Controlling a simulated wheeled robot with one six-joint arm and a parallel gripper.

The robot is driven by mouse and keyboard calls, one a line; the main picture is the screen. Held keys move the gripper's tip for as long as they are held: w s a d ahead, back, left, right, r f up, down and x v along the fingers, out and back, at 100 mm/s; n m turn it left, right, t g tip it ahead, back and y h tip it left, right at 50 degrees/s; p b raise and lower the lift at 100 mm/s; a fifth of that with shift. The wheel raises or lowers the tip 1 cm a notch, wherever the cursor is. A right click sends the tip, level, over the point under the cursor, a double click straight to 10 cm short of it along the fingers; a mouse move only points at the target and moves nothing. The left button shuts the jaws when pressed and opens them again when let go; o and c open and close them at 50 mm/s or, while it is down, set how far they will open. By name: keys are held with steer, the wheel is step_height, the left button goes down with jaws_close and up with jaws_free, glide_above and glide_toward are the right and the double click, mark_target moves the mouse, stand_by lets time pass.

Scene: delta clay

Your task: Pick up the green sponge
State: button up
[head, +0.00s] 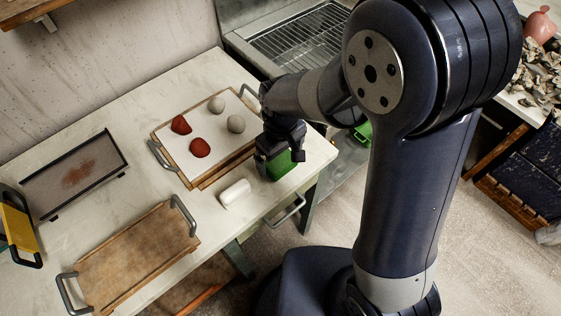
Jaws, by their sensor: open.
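A green block (284,168), apparently the green sponge, is at the right end of the white table, near its front edge. My gripper (277,158) is right above it, pointing down, and hides much of its top. The jaws are open, with dark fingers at the block's upper part; I cannot tell whether they touch it. Another green thing (364,132) shows behind my arm, off the table to the right, mostly hidden.
A white roll-shaped block (236,194) lies left of the green block. Behind is a handled tray (176,138) with red and grey lumps. An empty wooden tray (135,258) lies front left. A dark-framed panel (52,195) and a yellow-and-black object (17,228) are at left.

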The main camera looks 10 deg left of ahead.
mark_target(280, 160)
steer(key=shift+f, duration=1.55)
steer(key=shift+a, duration=0.1)
steer(key=c, duration=1.1)
step_height(280, 160, up, 10)
steer(key=shift+r, duration=0.1)
